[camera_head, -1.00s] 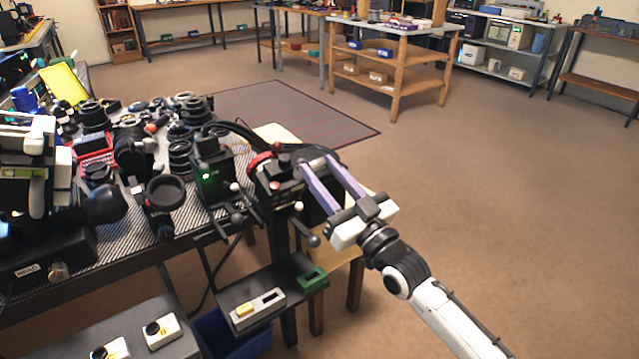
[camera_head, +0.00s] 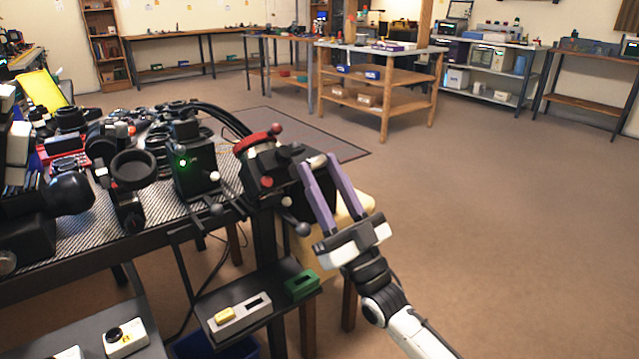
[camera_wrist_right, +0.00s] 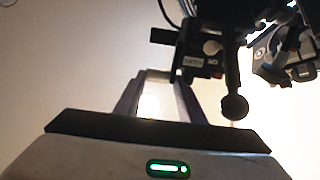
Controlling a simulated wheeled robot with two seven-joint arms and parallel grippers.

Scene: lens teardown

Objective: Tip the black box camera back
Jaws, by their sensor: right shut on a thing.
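The black box camera (camera_head: 268,172) sits at the right end of the workbench, with a red ring and a red knob on top and ball-ended levers around it. It looks tilted in the head view. My right gripper (camera_head: 318,166), with purple fingers, reaches its right side and is shut on a part of it. What lies exactly between the fingertips is hard to see. In the right wrist view a pale bar shows between the fingertips (camera_wrist_right: 158,82), with a black lever and ball knob (camera_wrist_right: 234,105) just to the right. My left gripper is not in view.
A black box with a green light (camera_head: 194,168) stands close left of the camera. Lenses and a magnifier ring (camera_head: 134,168) crowd the bench. Below is a shelf with a grey holder (camera_head: 238,320) and a green block (camera_head: 301,285). The floor to the right is clear.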

